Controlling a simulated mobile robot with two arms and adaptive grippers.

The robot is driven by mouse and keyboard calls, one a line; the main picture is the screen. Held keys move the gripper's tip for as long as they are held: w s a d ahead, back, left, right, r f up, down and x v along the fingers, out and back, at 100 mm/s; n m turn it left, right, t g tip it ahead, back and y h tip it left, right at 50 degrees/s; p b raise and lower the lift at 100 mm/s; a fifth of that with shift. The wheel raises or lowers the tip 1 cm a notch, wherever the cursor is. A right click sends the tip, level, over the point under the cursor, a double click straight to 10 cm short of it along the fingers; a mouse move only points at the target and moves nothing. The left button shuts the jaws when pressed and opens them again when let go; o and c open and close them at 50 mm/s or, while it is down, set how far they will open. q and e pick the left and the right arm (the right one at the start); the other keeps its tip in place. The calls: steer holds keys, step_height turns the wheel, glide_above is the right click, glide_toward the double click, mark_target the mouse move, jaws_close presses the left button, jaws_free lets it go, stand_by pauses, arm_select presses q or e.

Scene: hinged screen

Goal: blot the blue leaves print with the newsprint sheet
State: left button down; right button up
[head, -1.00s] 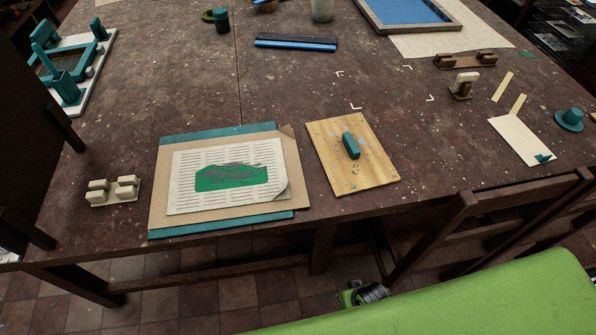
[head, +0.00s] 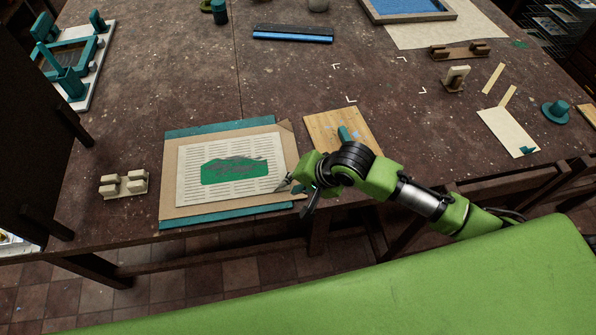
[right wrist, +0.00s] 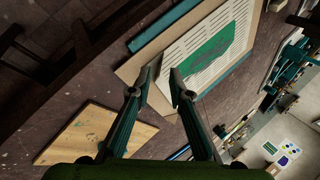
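The newsprint sheet (head: 188,178), pale with printed lines, lies on a brown board over a teal base (head: 220,129) at the table's front. A green mountain-like shape (head: 235,171) shows on it; I see no blue leaves print. The sheet also shows in the right wrist view (right wrist: 186,52). My right gripper (head: 295,193) is at the sheet's front right corner, which it partly hides. Its fingertips (right wrist: 166,75) are apart with a narrow gap, and I see nothing clearly held. Whether they touch the sheet I cannot tell. My left gripper is out of view.
A wooden board (head: 320,123) with a teal tool (head: 344,134) is partly behind my right arm. A pale block rack (head: 123,185) stands left of the sheet. A blue-meshed framed screen (head: 408,8) is at the back. The table's middle is largely clear.

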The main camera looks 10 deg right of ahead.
steer(key=shift+w+d+m+b, duration=0.6)
steer(key=shift+w+d+m, duration=0.2)
steer(key=shift+w+m, duration=0.3)
steer(key=b+x, duration=0.7)
steer(key=b, duration=0.2)
steer(key=shift+c, duration=0.4)
steer(key=shift+s+d+r, duration=0.1)
jaws_close()
steer(key=shift+p, duration=0.3)
